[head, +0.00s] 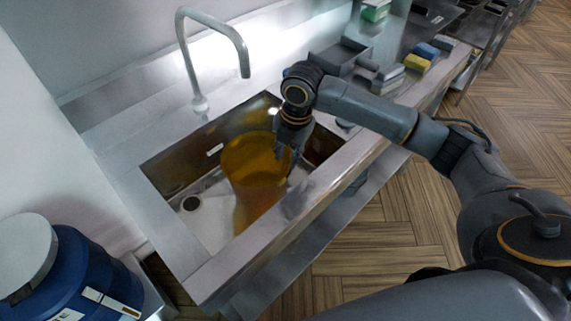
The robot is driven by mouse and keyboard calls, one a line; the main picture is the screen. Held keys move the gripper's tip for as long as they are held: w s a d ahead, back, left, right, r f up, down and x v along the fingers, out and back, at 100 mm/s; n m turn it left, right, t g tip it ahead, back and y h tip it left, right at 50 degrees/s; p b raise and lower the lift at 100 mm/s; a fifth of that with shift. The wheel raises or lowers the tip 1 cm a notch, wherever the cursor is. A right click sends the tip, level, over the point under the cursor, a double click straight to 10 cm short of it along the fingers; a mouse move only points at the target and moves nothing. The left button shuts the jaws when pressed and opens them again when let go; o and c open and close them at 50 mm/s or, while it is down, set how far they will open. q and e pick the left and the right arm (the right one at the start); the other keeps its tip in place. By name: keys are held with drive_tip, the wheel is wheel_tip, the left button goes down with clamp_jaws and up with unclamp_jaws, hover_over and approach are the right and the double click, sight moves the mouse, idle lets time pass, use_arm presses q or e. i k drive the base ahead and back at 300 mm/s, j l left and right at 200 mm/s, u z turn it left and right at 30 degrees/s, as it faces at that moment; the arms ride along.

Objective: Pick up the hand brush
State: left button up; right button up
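I cannot make out the hand brush for certain. A grey pan-shaped item (340,56) lies on the counter behind my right arm, and a small grey block with a pale lower part (388,80) lies beside it; my arm partly hides this area. My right gripper (289,160) points down into the sink, at the right side of an amber see-through container (252,165). I cannot tell whether its fingers touch the container or how far apart they are. My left gripper is not in view.
The sink (205,222) is set in a steel counter (145,205) under a tall tap (215,28). Yellow (417,63) and blue (427,50) sponge-like blocks lie at the counter's far right. A blue drum (75,275) stands at lower left. Wooden floor (380,235) lies to the right.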

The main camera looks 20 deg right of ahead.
sight(388, 80)
drive_tip(key=z, duration=1.5)
